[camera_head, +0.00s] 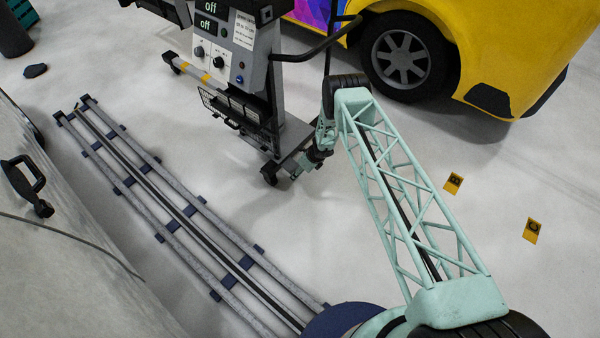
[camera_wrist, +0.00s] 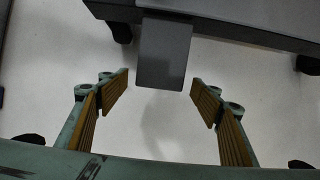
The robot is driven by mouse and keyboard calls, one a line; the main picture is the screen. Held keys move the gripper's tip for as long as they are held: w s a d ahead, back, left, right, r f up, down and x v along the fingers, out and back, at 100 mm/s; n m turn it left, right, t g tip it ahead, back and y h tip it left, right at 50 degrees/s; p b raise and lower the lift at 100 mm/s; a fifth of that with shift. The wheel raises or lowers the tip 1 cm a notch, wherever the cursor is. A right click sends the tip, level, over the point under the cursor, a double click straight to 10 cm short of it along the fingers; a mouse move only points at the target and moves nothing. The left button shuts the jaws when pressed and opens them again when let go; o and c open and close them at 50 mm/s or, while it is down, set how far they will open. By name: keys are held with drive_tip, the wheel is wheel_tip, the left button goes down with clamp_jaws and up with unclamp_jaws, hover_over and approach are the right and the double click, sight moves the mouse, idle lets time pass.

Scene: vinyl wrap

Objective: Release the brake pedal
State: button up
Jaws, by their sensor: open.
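The brake pedal (camera_wrist: 165,55) is a flat dark grey tab in the wrist view. It sticks out from the edge of the cart's base (camera_wrist: 230,22). My gripper (camera_wrist: 160,82) is open, with one ribbed finger on each side of the pedal's free end. A gap shows between the pedal and each finger, so I see no contact. In the head view my gripper (camera_head: 308,163) is low beside the base of the wheeled cart (camera_head: 232,62). The pedal cannot be made out there, with my gripper close to that spot.
A rail track (camera_head: 190,210) runs along the floor at left. A yellow vehicle (camera_head: 510,45) stands behind at right. A grey surface with a black handle (camera_head: 22,178) is at far left. Two yellow floor markers (camera_head: 453,183) lie at right. The floor around them is clear.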

idle(0.3)
drive_tip(key=c, duration=1.2)
drive_tip(key=shift+o, duration=0.2)
